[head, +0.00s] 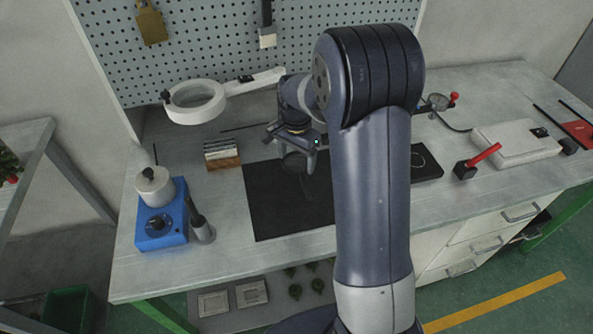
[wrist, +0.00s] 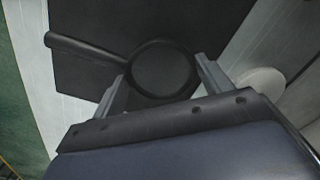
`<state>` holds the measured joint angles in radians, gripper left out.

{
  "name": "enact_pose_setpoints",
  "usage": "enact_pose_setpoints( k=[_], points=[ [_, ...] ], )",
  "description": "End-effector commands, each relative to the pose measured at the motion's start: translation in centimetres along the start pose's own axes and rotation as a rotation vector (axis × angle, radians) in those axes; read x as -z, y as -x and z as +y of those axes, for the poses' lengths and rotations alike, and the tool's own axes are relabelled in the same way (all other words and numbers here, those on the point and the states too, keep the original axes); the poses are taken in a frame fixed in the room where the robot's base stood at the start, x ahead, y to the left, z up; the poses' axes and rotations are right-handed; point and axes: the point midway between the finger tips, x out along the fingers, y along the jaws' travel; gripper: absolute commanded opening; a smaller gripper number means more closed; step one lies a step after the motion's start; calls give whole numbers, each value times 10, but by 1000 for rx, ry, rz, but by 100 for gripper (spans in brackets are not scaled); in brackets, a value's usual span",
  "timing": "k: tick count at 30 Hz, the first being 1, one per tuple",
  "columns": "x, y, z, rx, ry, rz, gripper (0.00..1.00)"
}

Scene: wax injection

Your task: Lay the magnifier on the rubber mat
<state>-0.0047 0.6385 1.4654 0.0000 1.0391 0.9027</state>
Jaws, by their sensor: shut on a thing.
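The magnifier (wrist: 162,72) has a dark round rim and a dark handle pointing to the upper left in the wrist view. My gripper (wrist: 163,82) is shut on its rim, one finger on each side. The black rubber mat (wrist: 90,65) lies behind the magnifier in that view. In the head view the mat (head: 275,212) lies flat on the bench, its right part hidden by my arm. My gripper (head: 294,152) hangs over the mat's far part with the magnifier (head: 295,163) under it, dark against the mat. The gap between magnifier and mat is hard to judge.
A white ring lamp (head: 195,102) reaches over the bench left of my gripper. A wood-based block (head: 221,154) stands by the mat's far left corner. A blue wax pot unit (head: 160,215) is at the left. The near part of the mat is bare.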

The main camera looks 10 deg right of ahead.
Motion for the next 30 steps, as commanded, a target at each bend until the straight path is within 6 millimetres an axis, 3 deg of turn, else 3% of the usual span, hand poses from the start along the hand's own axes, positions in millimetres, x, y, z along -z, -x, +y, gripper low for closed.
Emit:
enact_pose_setpoints(
  k=[13,24,25,30],
  points=[
    [0,-50,0,-2,0,-1,45],
    [0,-56,0,2,0,1,45],
    [0,-56,0,2,0,1,75],
    [0,-55,0,1,0,1,89]
  ],
)
